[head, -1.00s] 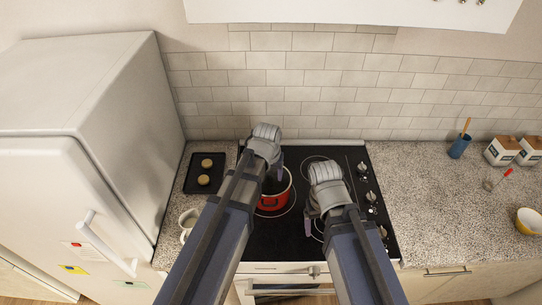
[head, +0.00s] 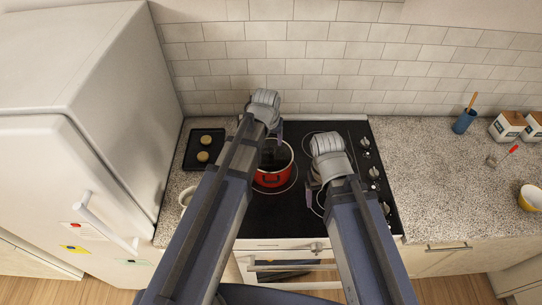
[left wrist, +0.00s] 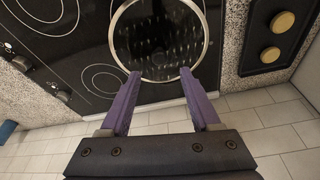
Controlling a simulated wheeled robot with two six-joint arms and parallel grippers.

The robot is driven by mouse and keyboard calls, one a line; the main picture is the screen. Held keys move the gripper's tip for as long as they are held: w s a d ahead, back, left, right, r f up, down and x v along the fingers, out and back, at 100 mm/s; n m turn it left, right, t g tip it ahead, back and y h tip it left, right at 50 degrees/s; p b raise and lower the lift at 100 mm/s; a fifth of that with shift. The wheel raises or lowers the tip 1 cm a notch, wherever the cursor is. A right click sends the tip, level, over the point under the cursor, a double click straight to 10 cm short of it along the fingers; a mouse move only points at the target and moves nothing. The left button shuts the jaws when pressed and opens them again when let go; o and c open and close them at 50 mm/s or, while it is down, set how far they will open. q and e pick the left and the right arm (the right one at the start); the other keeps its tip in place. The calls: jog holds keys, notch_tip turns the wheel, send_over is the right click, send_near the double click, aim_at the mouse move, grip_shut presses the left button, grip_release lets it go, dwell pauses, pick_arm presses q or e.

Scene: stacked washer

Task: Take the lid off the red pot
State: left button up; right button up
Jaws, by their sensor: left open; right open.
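The red pot (head: 271,180) stands on the black cooktop, left of its middle. Its top looks dark and partly see-through in the head view; my left arm covers part of it. In the left wrist view a round glass lid (left wrist: 160,68) with a shiny metal rim fills the top middle, with light specks on the dark glass. My right gripper (head: 313,188) is open and empty over the cooktop, right of the pot.
A black tray (head: 190,157) with two round buns lies left of the cooktop, beside the fridge (head: 110,90). A white mug (head: 187,196) is partly hidden by my left arm. A tiled wall (head: 330,70) closes the back. Knobs (head: 374,172) line the cooktop's right side.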

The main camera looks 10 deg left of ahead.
aim_at(271, 149)
pick_arm(q)
jog(key=shift+s+b+x, duration=0.2)
jog(key=shift+b+x, duration=1.05)
jog(key=shift+x, duration=0.05)
jog(key=shift+s+b+x, duration=0.2)
jog(key=shift+b+x, duration=1.05)
jog(key=shift+x, duration=0.1)
jog(key=shift+c, duration=0.6)
grip_shut()
